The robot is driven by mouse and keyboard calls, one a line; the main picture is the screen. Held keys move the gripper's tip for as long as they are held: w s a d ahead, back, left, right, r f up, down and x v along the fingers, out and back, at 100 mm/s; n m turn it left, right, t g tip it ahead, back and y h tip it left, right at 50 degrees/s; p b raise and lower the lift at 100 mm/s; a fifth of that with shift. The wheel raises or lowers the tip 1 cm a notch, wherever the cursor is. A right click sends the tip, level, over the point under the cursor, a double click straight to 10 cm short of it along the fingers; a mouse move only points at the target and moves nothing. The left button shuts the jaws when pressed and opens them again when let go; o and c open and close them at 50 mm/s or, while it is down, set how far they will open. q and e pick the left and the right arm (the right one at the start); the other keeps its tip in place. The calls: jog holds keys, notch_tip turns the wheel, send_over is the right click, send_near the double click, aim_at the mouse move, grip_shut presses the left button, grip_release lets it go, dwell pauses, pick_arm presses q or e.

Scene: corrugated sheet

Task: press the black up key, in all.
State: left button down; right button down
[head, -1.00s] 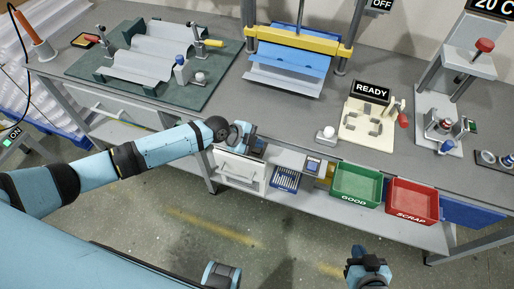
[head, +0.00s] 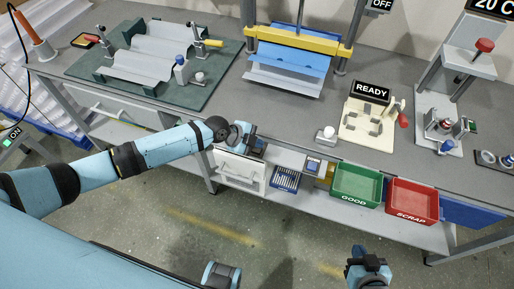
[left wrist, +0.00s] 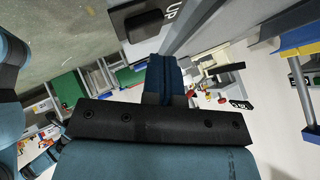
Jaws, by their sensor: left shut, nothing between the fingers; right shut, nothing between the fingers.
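The black up key (left wrist: 144,25) is a dark rounded block on a grey panel, with the letters UP beside it, at the top of the left wrist view. My left gripper (left wrist: 163,62) has its blue fingers together, with the tips just below the key in that picture; I cannot tell whether they touch it. In the head view, my left gripper (head: 258,149) is at the bench's front edge above a white-fronted box, and the key cannot be made out there. My right gripper (head: 369,264) is shut and empty, low over the floor, away from the bench.
A blue rack (head: 286,181) stands right of the white-fronted box (head: 240,173). Further right are a green GOOD bin (head: 357,184) and a red SCRAP bin (head: 412,202). A press with a yellow beam (head: 297,38) and a READY fixture (head: 367,118) stand on the bench. The floor in front is clear.

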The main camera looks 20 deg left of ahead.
aim_at(257, 150)
pick_arm(q)
jog(key=shift+f, duration=0.1)
jog(key=shift+f+b, duration=0.35)
jog(key=shift+b, duration=0.25)
jog(key=shift+f+b, duration=0.4)
jog(key=shift+b, duration=0.05)
dwell(0.3)
jog(key=shift+r, duration=0.15)
dwell(0.3)
jog(key=shift+r+p, duration=0.5)
jog(key=shift+r, duration=0.3)
jog(key=shift+r+p, duration=1.65)
jog(key=shift+r, duration=0.8)
